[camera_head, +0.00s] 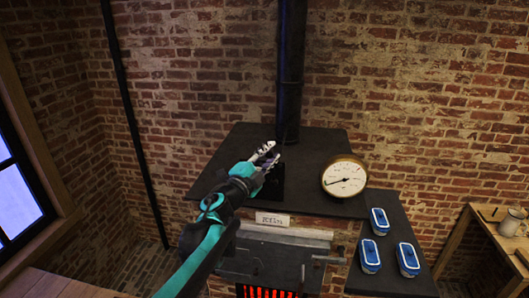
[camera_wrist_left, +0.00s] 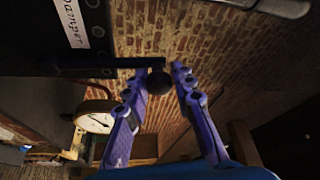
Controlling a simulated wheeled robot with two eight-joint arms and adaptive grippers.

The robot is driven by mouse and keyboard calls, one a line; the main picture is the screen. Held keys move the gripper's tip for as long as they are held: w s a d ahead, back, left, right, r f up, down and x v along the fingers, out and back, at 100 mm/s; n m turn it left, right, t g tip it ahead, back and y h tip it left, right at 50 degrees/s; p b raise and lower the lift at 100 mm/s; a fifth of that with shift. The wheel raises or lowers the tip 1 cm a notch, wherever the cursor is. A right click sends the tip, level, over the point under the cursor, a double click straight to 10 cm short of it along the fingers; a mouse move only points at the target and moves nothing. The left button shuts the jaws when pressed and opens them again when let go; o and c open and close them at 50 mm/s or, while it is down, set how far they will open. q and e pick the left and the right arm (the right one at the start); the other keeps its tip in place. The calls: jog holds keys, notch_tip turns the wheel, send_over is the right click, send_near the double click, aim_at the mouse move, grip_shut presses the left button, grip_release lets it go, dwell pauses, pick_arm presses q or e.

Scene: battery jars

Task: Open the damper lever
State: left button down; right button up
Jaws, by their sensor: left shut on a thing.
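My left gripper (camera_head: 270,154) reaches over the dark stove top in the head view. In the left wrist view my left gripper (camera_wrist_left: 168,74) is shut on the damper lever's dark round knob (camera_wrist_left: 158,83), which sits between its two fingers. The damper lever (camera_wrist_left: 118,64) is a dark bar running left from the knob, near a white "Damper" label (camera_wrist_left: 72,22). In the head view the lever cannot be made out behind the gripper. My right gripper is in neither view.
A black flue pipe (camera_head: 290,70) rises behind the gripper against the brick wall. A round brass gauge (camera_head: 344,177) stands right of it. Several blue-lidded jars (camera_head: 370,255) stand on the dark side shelf. A wooden table (camera_head: 487,232) is at far right; a red grate glows below.

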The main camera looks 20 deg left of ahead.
pick_arm(q)
jog(key=shift+d+f, duration=0.1)
jog(key=shift+d, duration=0.1)
dwell(0.3)
jog(key=c, duration=1.4)
grip_release()
jog(key=shift+c, duration=0.2)
jog(key=shift+o, duration=0.9)
jog(key=shift+w, duration=0.1)
jog(key=shift+s, duration=0.3)
jog(key=s+a+f, duration=0.1)
jog(key=s, duration=1)
jog(key=shift+s+a+f, duration=0.15)
jog(key=shift+a+f, duration=0.1)
